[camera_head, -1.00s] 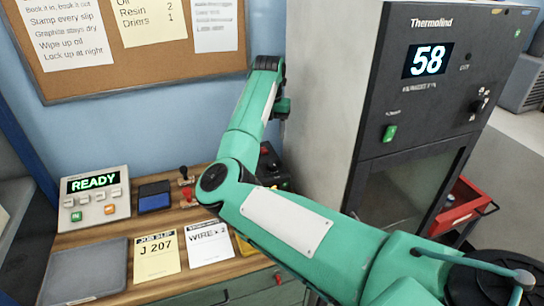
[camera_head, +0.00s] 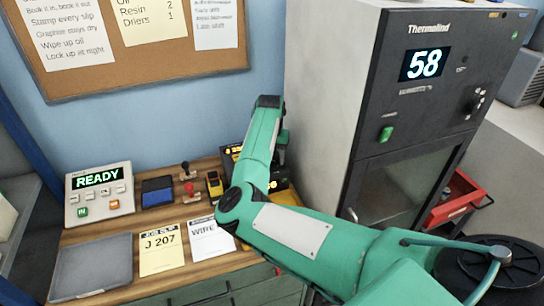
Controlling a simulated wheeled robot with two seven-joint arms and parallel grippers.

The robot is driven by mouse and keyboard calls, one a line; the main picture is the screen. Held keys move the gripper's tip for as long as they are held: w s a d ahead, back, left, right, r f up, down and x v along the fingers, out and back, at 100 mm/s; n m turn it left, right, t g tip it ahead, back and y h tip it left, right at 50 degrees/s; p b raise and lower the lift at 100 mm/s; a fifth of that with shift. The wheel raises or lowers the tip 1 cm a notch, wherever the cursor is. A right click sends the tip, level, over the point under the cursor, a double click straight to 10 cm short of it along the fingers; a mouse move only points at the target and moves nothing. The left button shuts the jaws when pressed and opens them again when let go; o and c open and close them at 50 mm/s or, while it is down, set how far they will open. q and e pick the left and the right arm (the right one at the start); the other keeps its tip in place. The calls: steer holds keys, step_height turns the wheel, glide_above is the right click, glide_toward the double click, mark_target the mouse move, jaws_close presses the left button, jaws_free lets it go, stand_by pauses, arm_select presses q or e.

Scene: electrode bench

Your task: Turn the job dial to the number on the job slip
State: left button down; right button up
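The job slip (camera_head: 161,250) lies flat on the bench and reads "J 207". A dark device with lit amber digits (camera_head: 232,150) stands at the back of the bench, mostly hidden behind my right arm; only part of its digits shows, and I cannot make out a dial on it. My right gripper (camera_head: 280,157) hangs down at the device behind my forearm. Its fingertips are hidden, so I cannot see whether it is open or touching anything. My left gripper is not in view.
A control box (camera_head: 98,193) reads "READY". A blue ink pad (camera_head: 156,192), stamps (camera_head: 188,186) and a yellow-and-black handheld unit (camera_head: 214,186) stand beside it. A wire slip (camera_head: 210,237) and grey tray (camera_head: 92,267) lie in front. A tall oven (camera_head: 405,135) showing 58 stands right.

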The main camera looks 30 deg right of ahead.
steer(key=c, duration=0.9)
steer(key=n+b, duration=0.2)
steer(key=n, duration=0.1)
steer(key=n+b, duration=0.2)
steer(key=n, duration=0.3)
steer(key=shift+n+b, duration=0.3)
steer(key=shift+b, duration=0.1)
steer(key=n+b, duration=0.1)
steer(key=n, duration=0.3)
steer(key=shift+a+b, duration=0.1)
steer(key=shift+b, duration=0.3)
steer(key=shift+r+n+b, duration=0.1)
steer(key=shift+n+b, duration=0.55)
steer(key=shift+n, duration=1.85)
